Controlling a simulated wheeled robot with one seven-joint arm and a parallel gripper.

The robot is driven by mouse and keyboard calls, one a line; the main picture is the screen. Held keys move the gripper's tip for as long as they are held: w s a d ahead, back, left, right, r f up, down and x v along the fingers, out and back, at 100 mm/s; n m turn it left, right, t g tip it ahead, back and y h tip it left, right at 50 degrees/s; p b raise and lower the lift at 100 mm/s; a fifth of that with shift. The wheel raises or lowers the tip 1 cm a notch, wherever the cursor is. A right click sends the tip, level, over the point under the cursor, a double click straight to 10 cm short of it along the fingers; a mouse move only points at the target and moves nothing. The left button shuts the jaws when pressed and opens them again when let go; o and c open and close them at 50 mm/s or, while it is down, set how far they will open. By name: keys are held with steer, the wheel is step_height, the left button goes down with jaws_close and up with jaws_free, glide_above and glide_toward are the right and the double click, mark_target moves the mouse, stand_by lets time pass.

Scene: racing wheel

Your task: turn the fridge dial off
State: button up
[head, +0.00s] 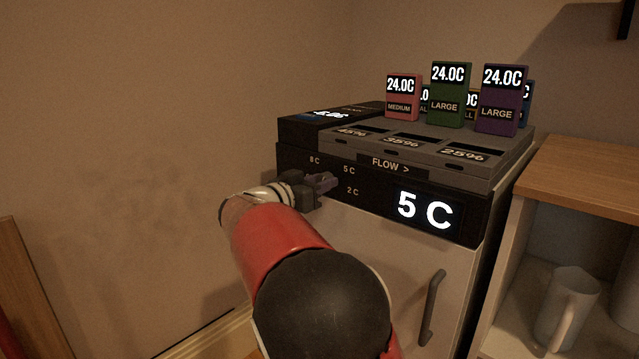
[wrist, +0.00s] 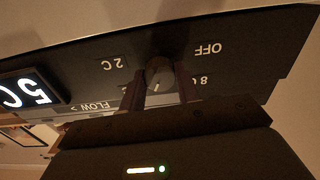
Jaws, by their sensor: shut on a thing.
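The fridge dial (wrist: 159,72) is a small round grey knob on the fridge's black front panel (head: 375,203). A pale mark on it points down in the wrist view, towards my gripper. The labels 2 C, 8 C and OFF (wrist: 208,48) surround it there, and the picture is upside down. The lit display (head: 425,210) reads 5 C. My gripper (head: 322,182) reaches the panel from the left in the head view and hides the dial there. In the wrist view my gripper (wrist: 160,92) has its two fingers on either side of the dial, shut on it.
Several coloured boxes marked 24.0C, such as a green one (head: 450,95), stand on the grey slotted tray (head: 480,172) above the panel. The fridge door has a dark handle (head: 432,308). A wooden shelf unit (head: 585,175) with a mug (head: 567,308) stands at right.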

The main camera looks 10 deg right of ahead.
steer(key=shift+f+n+b, duration=0.1)
steer(key=shift+n+b, duration=0.2)
steer(key=shift+b, duration=0.1)
steer(key=n+p, duration=0.3)
steer(key=n, duration=2)
steer(key=shift+p, duration=0.4)
steer(key=shift+n, duration=0.3)
steer(key=o, duration=1)
